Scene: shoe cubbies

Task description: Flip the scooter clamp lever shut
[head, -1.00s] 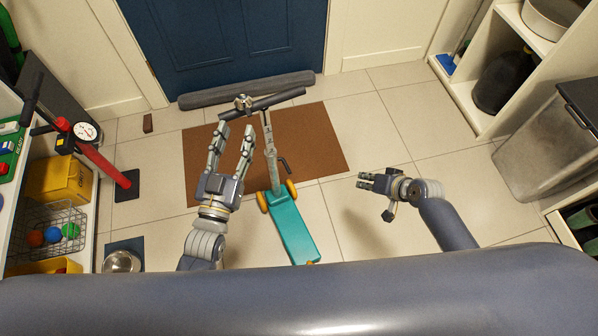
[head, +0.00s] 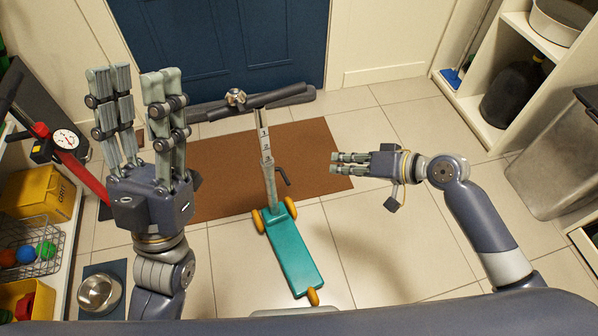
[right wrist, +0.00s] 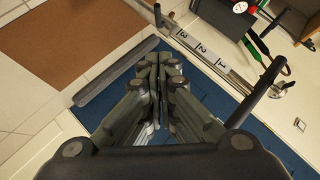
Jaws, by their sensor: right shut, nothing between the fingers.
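The scooter stands upright on the floor, with a teal deck (head: 290,250), orange wheels and a numbered grey stem (head: 265,140). A dark handlebar (head: 265,101) tops the stem. A dark bent clamp lever (head: 282,175) sticks out to the right low on the stem. My right gripper (head: 333,162) is shut and empty, to the right of the lever and apart from it in the head view. In the right wrist view the numbered stem (right wrist: 205,52) lies beyond the shut fingers (right wrist: 163,65). My left gripper (head: 132,75) is open and empty, left of the scooter.
A brown mat (head: 220,180) lies under the front of the scooter, before a blue door (head: 220,40). A red pump (head: 85,175), a yellow box (head: 40,195) and a metal bowl (head: 98,292) are at the left. Shelves (head: 500,80) and a bin (head: 545,165) stand at the right. Tiles between are clear.

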